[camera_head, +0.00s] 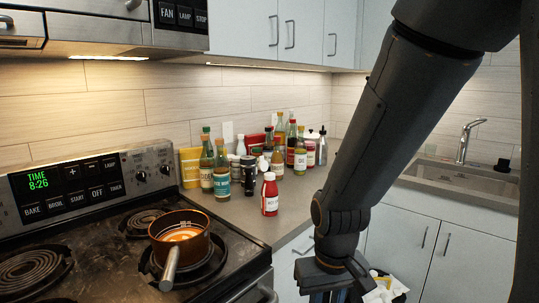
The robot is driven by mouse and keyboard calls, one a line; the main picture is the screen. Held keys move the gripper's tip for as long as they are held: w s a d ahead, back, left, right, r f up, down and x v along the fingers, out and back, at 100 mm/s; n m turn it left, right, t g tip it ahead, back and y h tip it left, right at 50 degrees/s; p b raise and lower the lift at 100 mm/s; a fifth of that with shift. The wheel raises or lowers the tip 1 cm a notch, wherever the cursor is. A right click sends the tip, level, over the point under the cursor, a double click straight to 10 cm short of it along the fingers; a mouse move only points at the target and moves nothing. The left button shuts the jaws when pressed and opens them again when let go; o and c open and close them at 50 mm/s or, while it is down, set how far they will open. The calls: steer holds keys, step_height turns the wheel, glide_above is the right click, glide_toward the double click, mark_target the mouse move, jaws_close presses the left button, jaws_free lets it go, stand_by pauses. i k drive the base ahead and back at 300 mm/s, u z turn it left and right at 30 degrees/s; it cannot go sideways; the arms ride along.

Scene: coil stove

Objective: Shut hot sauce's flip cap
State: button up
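A small red bottle with a white label and a pale cap (269,196) stands upright near the front edge of the counter. It looks like the hot sauce, but its label is too small to read. I cannot tell whether its flip cap is open or shut. My gripper (334,292) is at the bottom of the view, lower and to the right of the bottle, apart from it. It points down in front of the lower cabinets, and its fingertips are cut off by the frame edge.
Several bottles and jars (221,169) crowd the counter behind the red bottle. To the left is the coil stove (95,247) with a copper-coloured pot (200,247) on a burner. A sink (460,175) is at right.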

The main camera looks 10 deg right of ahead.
mark_target(264, 165)
steer(key=z, duration=1.8)
steer(key=i, duration=0.85)
steer(key=u, duration=2.85)
